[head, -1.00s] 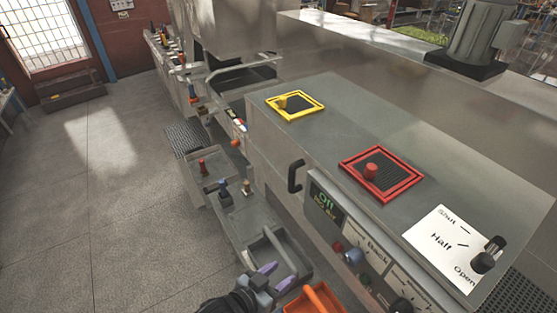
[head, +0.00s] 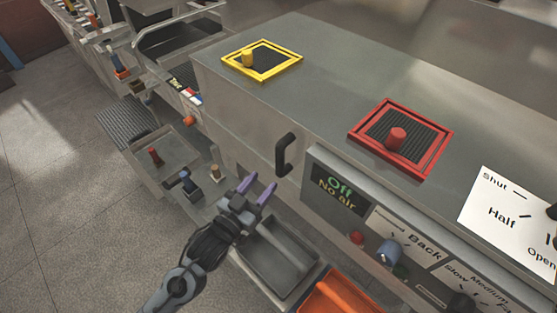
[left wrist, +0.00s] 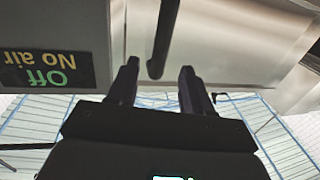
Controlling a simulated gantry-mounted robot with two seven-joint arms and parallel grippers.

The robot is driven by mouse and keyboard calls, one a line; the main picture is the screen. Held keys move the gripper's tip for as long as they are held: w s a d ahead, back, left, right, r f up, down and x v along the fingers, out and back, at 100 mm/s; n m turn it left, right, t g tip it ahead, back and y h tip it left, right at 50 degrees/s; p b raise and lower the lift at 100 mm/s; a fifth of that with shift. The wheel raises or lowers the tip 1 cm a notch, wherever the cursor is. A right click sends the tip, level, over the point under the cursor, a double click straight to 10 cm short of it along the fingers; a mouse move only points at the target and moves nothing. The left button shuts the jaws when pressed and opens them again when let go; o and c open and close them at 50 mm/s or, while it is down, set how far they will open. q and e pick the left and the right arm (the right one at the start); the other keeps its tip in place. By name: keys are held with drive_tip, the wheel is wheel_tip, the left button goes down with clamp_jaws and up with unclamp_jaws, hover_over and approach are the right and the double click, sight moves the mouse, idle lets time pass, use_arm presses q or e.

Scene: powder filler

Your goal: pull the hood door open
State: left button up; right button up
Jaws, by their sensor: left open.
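The hood door appears to be the grey front panel (head: 235,130) with a black bar handle (head: 285,154); it looks closed. In the left wrist view the handle (left wrist: 163,38) is a dark bar ending between the fingertips in the picture. My left gripper (head: 258,187) has purple-tipped fingers and is open and empty, just below and left of the handle in the head view. Its two fingers also show in the left wrist view (left wrist: 160,68). I cannot tell how far the handle is in depth. My right gripper is not in view.
Right of the handle is a control panel (head: 338,194) reading "Off No air". A yellow-framed pad (head: 262,60) and a red-framed pad (head: 402,137) lie on top. Below are a grey tray (head: 275,265), an orange bin (head: 340,300) and a shelf with small knobbed items (head: 165,170).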

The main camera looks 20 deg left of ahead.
sight(277, 163)
use_arm(q)
drive_tip(key=w, duration=0.3)
drive_tip(key=w+d+p, duration=0.1)
drive_tip(key=w, duration=0.4)
drive_tip(key=shift+w+d+r, duration=0.15)
drive_tip(key=shift+w, duration=0.2)
drive_tip(key=shift+w+d, duration=0.15)
drive_tip(key=shift+w, duration=0.4)
clamp_jaws()
